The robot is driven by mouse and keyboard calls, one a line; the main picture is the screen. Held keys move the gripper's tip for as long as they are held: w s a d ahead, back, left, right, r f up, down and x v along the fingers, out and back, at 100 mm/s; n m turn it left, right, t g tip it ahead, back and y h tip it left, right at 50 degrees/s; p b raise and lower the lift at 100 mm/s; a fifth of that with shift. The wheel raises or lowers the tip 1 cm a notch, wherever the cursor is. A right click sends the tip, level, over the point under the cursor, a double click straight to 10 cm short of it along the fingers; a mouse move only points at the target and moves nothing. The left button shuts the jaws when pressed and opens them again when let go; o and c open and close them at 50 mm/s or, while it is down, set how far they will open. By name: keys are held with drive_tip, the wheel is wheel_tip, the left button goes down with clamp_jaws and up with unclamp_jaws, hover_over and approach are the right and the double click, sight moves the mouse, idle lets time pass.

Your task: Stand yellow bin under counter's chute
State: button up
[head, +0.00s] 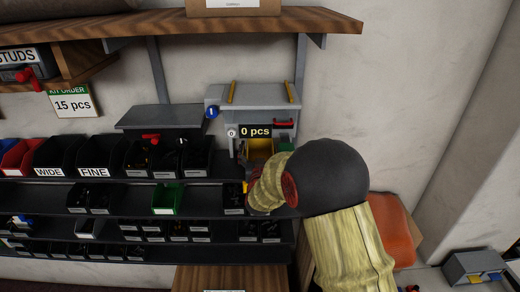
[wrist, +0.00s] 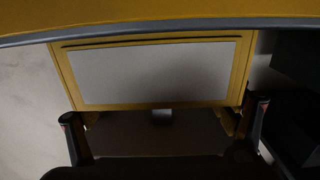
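The yellow bin (head: 260,147) stands upright in the lower opening of the grey counter (head: 262,97), below its housing; my arm partly covers it. In the wrist view a yellow-framed pale panel (wrist: 158,72), apparently the bin's labelled face, fills the middle. A yellow band with a grey edge crosses the top of that view. My gripper (wrist: 165,112) has its two dark fingers spread wide, one near each lower corner of the panel. Nothing shows clasped between them. Whether either finger touches the bin cannot be told. In the head view my arm hides most of the gripper.
A black display (head: 255,131) reads "0 pcs". Shelves of dark bins (head: 90,158) stand to the left, with a green bin (head: 167,199) among them. A wooden shelf (head: 180,24) hangs above. An orange thing (head: 393,225) lies right of my arm.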

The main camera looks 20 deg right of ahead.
drive_tip(key=shift+o, duration=0.5)
drive_tip(key=shift+r, duration=0.2)
drive_tip(key=s+a+r+n+g+y+b, duration=0.15)
drive_tip(key=s+a+y, duration=0.25)
drive_tip(key=s+a, duration=0.55)
drive_tip(key=s+a+r+n+g+y, duration=0.25)
drive_tip(key=s+a, duration=0.35)
drive_tip(key=s, duration=0.6)
drive_tip(key=s+f+n+g, duration=0.1)
drive_tip(key=s+g, duration=0.5)
drive_tip(key=s, duration=1.7)
drive_tip(key=shift+s+d+f+g+y, duration=0.25)
drive_tip(key=shift+f+g+y, duration=0.15)
drive_tip(key=shift+f+y, duration=0.1)
drive_tip(key=shift+f+b, duration=0.15)
drive_tip(key=shift+b, duration=0.15)
